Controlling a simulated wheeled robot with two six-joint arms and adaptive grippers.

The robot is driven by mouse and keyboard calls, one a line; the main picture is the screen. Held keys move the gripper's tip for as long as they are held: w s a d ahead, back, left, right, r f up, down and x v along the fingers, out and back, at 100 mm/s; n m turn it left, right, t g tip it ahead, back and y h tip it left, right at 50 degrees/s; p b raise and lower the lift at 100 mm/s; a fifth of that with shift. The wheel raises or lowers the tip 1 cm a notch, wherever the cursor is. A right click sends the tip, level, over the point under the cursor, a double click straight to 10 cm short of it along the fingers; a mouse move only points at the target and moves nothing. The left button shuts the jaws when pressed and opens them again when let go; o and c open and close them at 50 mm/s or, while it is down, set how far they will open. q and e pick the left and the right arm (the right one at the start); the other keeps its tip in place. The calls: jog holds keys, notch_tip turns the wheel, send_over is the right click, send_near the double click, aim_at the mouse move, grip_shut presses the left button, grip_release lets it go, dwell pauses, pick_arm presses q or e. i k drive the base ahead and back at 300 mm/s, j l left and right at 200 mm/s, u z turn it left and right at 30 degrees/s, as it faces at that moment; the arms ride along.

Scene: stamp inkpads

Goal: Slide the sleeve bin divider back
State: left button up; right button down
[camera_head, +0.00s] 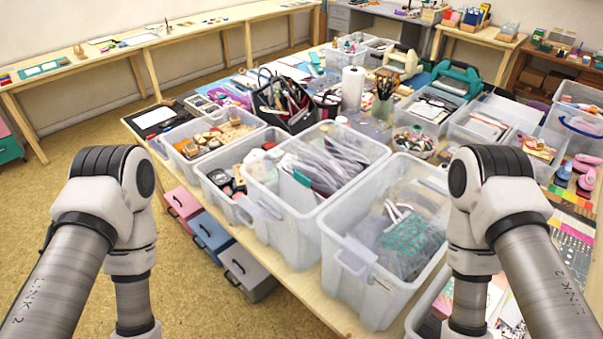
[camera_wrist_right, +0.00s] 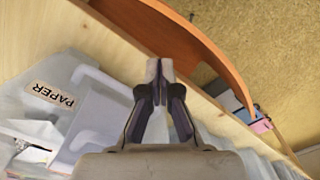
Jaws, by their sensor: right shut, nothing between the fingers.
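In the head view, a clear bin (camera_head: 272,208) near the middle of the table holds a stack of clear plastic sleeves (camera_head: 345,158) that leans to the right. I cannot make out for certain which panel in it is the divider. My right gripper (camera_wrist_right: 160,72) shows in the right wrist view, shut and empty, over the table's wooden edge. It is beside a translucent bin with a PAPER label (camera_wrist_right: 54,95), not visibly touching it. In the head view only my upper arm links show; both grippers are out of that picture.
Another clear bin (camera_head: 345,258) with a grey-and-green bundle stands to the right of the sleeve bin. More open bins crowd the table. The wooden table edge (camera_head: 310,300) has a narrow bare strip. Pink, blue and grey drawer boxes (camera_head: 250,272) stand on the floor below.

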aim_at(295, 191)
jog(key=j, duration=0.25)
jog(key=k+j, duration=0.15)
jog(key=k+l+u, duration=0.15)
jog(key=k+l, duration=0.25)
jog(key=u, duration=0.7)
jog(key=k+j, duration=0.05)
